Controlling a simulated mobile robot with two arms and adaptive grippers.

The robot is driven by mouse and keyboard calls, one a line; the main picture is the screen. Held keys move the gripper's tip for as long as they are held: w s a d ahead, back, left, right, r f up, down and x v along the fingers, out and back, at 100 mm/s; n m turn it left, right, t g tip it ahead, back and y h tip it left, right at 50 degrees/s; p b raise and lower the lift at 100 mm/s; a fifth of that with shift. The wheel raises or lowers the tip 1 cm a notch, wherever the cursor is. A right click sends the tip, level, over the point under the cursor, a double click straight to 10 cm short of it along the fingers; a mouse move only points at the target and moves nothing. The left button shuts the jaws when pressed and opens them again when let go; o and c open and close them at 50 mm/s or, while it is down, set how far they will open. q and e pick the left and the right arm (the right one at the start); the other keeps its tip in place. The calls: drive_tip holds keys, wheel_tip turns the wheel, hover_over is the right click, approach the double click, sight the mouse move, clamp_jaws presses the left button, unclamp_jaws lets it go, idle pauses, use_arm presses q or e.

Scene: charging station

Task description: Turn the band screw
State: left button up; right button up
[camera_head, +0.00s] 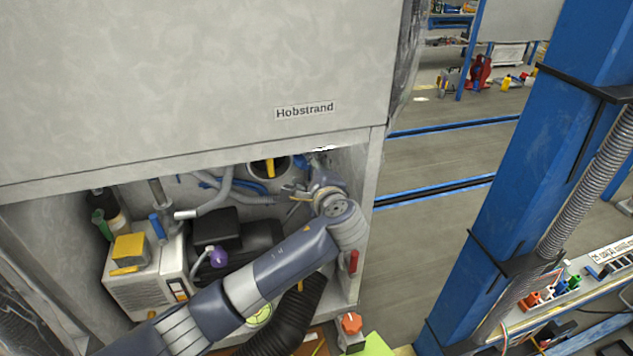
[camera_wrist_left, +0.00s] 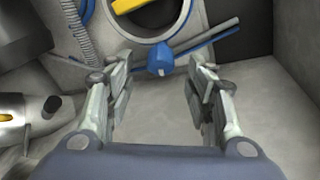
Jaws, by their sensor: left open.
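A small blue knob (camera_wrist_left: 160,60), which looks like the band screw, sits at the lower edge of a round port in the left wrist view. A thin rod runs off to its right. My left gripper (camera_wrist_left: 152,85) is open, with one finger to each side of the knob in the picture and nothing between them. In the head view my left gripper (camera_head: 297,190) reaches into the cabinet, just below and right of the port (camera_head: 258,165); the knob cannot be made out there. How far the fingertips are from the knob cannot be told.
A yellow bar (camera_head: 270,168) crosses the port. The cabinet wall (camera_head: 362,190) stands close on the right. Grey hoses (camera_head: 218,195), a beige box (camera_head: 145,280) and a dark motor (camera_head: 215,228) fill the left. A black corrugated hose (camera_head: 292,315) lies below my arm.

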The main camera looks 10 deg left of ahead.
use_arm(q)
drive_tip(key=v, duration=0.8)
